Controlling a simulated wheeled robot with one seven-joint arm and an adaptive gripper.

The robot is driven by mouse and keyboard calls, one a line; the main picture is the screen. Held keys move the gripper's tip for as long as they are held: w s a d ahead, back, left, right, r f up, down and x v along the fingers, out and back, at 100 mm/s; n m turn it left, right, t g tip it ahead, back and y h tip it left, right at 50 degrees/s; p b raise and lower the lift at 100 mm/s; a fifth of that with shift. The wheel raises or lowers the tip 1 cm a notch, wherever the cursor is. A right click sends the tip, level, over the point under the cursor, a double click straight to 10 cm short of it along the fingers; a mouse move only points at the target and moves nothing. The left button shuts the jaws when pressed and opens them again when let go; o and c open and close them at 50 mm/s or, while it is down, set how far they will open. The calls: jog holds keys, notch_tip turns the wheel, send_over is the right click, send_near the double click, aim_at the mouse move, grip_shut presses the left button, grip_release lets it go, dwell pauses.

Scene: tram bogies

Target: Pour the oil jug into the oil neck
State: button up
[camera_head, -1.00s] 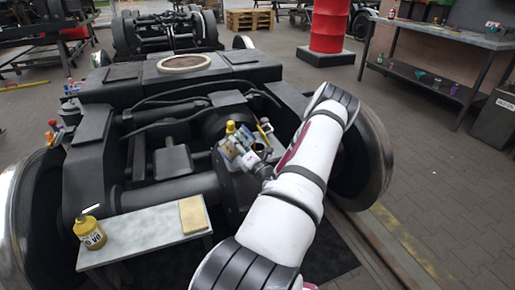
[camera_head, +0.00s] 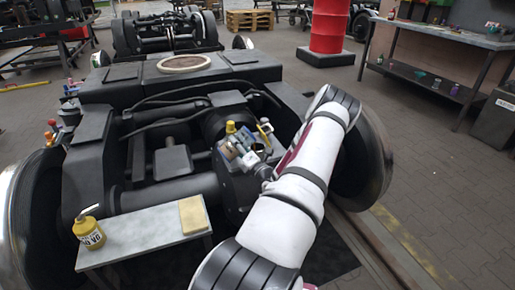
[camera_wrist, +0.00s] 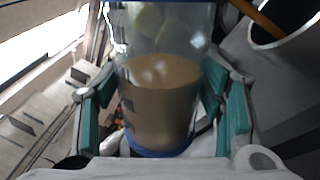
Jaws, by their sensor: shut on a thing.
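The oil jug (camera_wrist: 160,105) is clear, with brown oil in its lower part and a blue base. It fills the middle of the wrist view, and its top is cut off. My gripper (camera_wrist: 160,115) is shut on it, with teal finger pads on both sides. In the head view my gripper (camera_head: 262,170) and the jug (camera_head: 241,157) are small, over the gearbox in the bogie. A round dark opening, apparently the oil neck (camera_head: 259,148), is just right of the jug. A pale round rim (camera_wrist: 290,35) shows right of the jug in the wrist view. No oil stream is visible.
A yellow cap (camera_head: 231,127) stands behind the jug. A grey board (camera_head: 145,236) at the front left holds a yellow oil can (camera_head: 89,234) and a tan block (camera_head: 193,215). Wheels and frame beams surround the gearbox. A workbench (camera_head: 440,35) stands at the far right.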

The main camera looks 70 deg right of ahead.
jog(key=shift+r+m, duration=0.1)
jog(key=shift+m, duration=1)
dwell(2.2)
jog(key=shift+s+d+m+g+h, duration=0.3)
jog(key=shift+s+d+m+h, duration=0.1)
jog(key=shift+m, duration=0.6)
dwell(1.4)
jog(key=shift+s+d+r+m+p, duration=0.2)
jog(key=shift+r+m+p, duration=0.2)
jog(key=shift+m+p, duration=0.7)
dwell(0.5)
jog(key=shift+r, duration=0.1)
jog(key=shift+r+p, duration=0.55)
jog(key=shift+p, duration=0.25)
jog(key=f+b, duration=0.1)
jog(key=f+n+b, duration=0.1)
jog(key=f+b, duration=0.1)
jog(key=shift+w+a+n+b, duration=0.15)
jog(key=shift+w+n+b, duration=0.15)
jog(key=shift+n, duration=0.1)
jog(key=shift+w+a+r+n+b, duration=0.15)
jog(key=shift+w+a+n+b, duration=0.2)
jog(key=shift+n, duration=0.45)
jog(key=shift+s+a+r+n+y, duration=0.1)
jog(key=shift+r+n+y, duration=0.2)
jog(key=shift+n, duration=0.3)
